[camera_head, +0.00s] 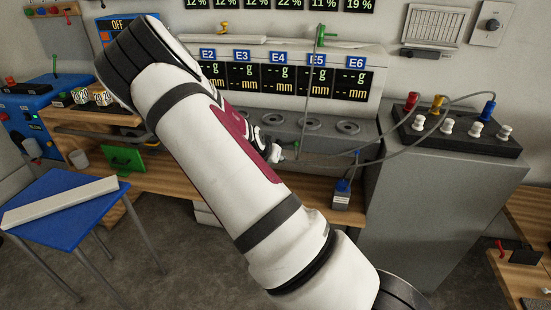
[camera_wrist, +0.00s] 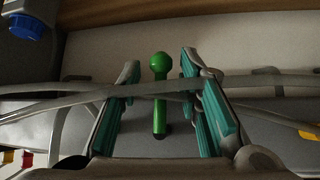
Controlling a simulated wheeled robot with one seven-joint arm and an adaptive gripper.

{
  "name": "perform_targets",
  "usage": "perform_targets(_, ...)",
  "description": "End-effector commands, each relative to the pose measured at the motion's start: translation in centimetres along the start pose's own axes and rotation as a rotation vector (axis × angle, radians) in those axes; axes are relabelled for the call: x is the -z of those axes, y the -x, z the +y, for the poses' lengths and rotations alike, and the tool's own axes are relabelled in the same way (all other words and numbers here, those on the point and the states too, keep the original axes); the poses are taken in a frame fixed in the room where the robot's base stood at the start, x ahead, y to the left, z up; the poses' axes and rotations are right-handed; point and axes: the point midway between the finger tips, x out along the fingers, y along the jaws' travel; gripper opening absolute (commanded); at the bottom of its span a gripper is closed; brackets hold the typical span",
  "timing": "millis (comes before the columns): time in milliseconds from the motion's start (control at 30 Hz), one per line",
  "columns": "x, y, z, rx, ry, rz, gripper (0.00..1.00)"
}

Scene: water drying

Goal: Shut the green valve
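A green valve handle (camera_wrist: 160,65), with a round knob on a slim stem, lies between the two teal-padded fingers of my gripper (camera_wrist: 162,95) in the wrist view. The fingers are spread, with a visible gap on each side of the handle. Grey hoses (camera_wrist: 150,92) cross in front of the handle and fingers. In the head view my gripper (camera_head: 275,150) shows only in part past my arm, near the row of round wells. Another green fitting (camera_head: 321,36) stands high at the back on a grey tube. The lower end of the handle's stem is dark.
Hoses (camera_head: 385,152) run to the grey cabinet (camera_head: 430,200) with red, yellow and blue plugs. A blue table (camera_head: 60,225) carries a white bar at left. Floor in front is open.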

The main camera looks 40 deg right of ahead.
Motion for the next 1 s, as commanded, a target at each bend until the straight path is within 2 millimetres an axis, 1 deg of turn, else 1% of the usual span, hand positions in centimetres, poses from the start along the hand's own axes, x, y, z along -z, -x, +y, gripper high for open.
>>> perform_targets(200,0.0,0.2,0.0,0.001,0.0,0.0,0.32)
perform_targets(333,-0.1,1.2,-0.1,0.002,0.001,0.0,0.32)
perform_targets(467,-0.1,3.5,-0.2,0.004,0.002,-0.001,0.32)
perform_targets(600,-0.1,6.1,-0.2,0.004,0.002,0.0,0.32)
perform_targets(800,-0.1,9.3,-0.1,0.003,0.001,0.0,0.32)
perform_targets(1000,-0.1,11.3,-0.1,0.001,0.001,0.0,0.32)
